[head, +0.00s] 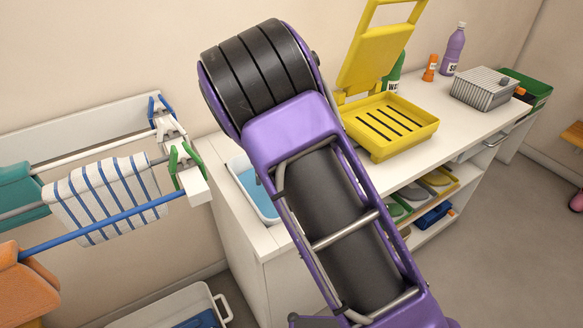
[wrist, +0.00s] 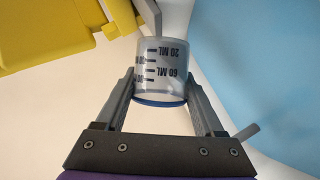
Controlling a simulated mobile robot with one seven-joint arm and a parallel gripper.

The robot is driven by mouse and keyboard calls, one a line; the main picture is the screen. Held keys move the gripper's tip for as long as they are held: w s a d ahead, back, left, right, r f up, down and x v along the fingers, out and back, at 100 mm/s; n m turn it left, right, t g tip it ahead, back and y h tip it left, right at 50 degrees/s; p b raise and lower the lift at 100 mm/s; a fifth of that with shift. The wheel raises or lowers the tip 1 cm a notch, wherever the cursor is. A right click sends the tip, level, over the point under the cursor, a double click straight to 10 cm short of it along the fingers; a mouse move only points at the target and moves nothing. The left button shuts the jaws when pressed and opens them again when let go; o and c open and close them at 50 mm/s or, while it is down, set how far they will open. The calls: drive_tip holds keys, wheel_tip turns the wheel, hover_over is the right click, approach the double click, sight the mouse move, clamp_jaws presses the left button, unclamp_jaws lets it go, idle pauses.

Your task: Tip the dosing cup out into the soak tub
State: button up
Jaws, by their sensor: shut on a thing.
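The dosing cup (wrist: 160,65) is a clear cup with dark ML markings. In the wrist view it sits between the fingers of my gripper (wrist: 160,84), which is shut on it. Its markings read upside down there, and a blue band shows at its lower end; I cannot tell whether that is liquid or part of the cup. The soak tub (head: 237,182) is white with blue inside, on the left end of the counter in the head view, partly hidden by my arm. A broad blue area fills the right of the wrist view beside the cup. My arm hides gripper and cup in the head view.
A yellow slotted tray with a raised lid (head: 378,55) stands on the counter (head: 435,112) right of my arm. Bottles, a striped box (head: 484,88) and a green bin (head: 528,88) are farther right. A drying rack with a striped towel (head: 105,195) hangs at left.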

drive_tip(key=shift+a+r+n+t+h+p, duration=0.25)
drive_tip(key=shift+r+n+t+h+p, duration=0.15)
drive_tip(key=shift+n+h+p, duration=0.45)
idle(0.9)
drive_tip(key=shift+s+a+r+n+t, duration=0.1)
drive_tip(key=shift+a+n+t, duration=0.05)
drive_tip(key=shift+a+n, duration=0.25)
drive_tip(key=shift+s+a+r+n+t, duration=0.1)
drive_tip(key=shift+a+n+t, duration=0.05)
drive_tip(key=shift+a+n, duration=0.2)
idle(0.5)
drive_tip(key=shift+s+a+r+n+t+h, duration=0.1)
drive_tip(key=shift+a+n+t+h, duration=0.15)
drive_tip(key=shift+n, duration=0.5)
drive_tip(key=shift+w+a+r+n+t+h, duration=0.1)
drive_tip(key=shift+a+n+t, duration=0.2)
drive_tip(key=shift+n, duration=0.5)
drive_tip(key=shift+s+a+n+t+h, duration=0.1)
drive_tip(key=shift+a+n+t+h, duration=0.2)
drive_tip(key=shift+n, duration=0.45)
idle(1.9)
drive_tip(key=m, duration=0.1)
drive_tip(key=d+m+g, duration=0.1)
drive_tip(key=m, duration=0.1)
drive_tip(key=d+m+y, duration=0.1)
drive_tip(key=shift+d+f+m+g, duration=0.1)
drive_tip(key=shift+f+m+g, duration=0.15)
drive_tip(key=shift+m+g, duration=0.1)
drive_tip(key=shift+f, duration=0.15)
